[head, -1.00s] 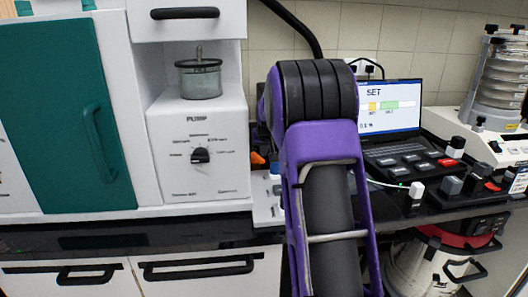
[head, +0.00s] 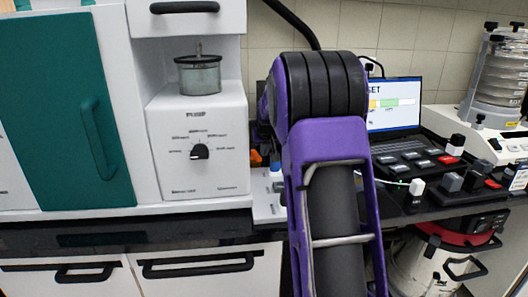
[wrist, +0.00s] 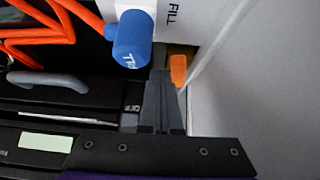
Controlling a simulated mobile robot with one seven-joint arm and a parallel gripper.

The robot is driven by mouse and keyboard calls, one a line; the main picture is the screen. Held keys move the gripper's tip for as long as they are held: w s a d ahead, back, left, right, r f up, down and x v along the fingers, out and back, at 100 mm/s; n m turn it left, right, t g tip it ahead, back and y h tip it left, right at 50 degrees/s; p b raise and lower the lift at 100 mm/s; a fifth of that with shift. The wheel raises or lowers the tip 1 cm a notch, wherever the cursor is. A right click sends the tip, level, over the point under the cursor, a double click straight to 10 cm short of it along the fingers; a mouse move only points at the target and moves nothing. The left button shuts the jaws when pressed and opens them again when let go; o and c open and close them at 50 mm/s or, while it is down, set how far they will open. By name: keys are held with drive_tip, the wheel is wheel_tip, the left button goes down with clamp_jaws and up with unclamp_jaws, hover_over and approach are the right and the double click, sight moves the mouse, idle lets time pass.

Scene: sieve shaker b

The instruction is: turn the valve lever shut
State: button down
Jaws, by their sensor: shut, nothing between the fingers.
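My gripper (wrist: 160,85) is shut and empty in the wrist view, its fingers pressed together. A small orange lever-like piece (wrist: 178,70) stands just beyond and to the right of the fingertips, beside a white wall. I cannot tell whether the fingers touch it. A blue cylindrical knob (wrist: 130,42) with partly readable lettering is to the upper left of the fingertips. In the head view the orange piece (head: 256,158) shows small at the right side of the pump box (head: 197,145). My arm hides the gripper in that view.
Orange tubing (wrist: 40,40) and a grey handle (wrist: 48,81) are at the left of the wrist view. In the head view a laptop (head: 395,110), a sieve stack (head: 497,80) and small blocks stand right of my arm. A teal door (head: 60,110) is at left.

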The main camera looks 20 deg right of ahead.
drive_tip(key=p+v, duration=0.1)
drive_tip(key=v, duration=1.6)
drive_tip(key=shift+s+r+p, duration=0.15)
drive_tip(key=shift+r+p, duration=0.05)
drive_tip(key=shift+p, duration=0.2)
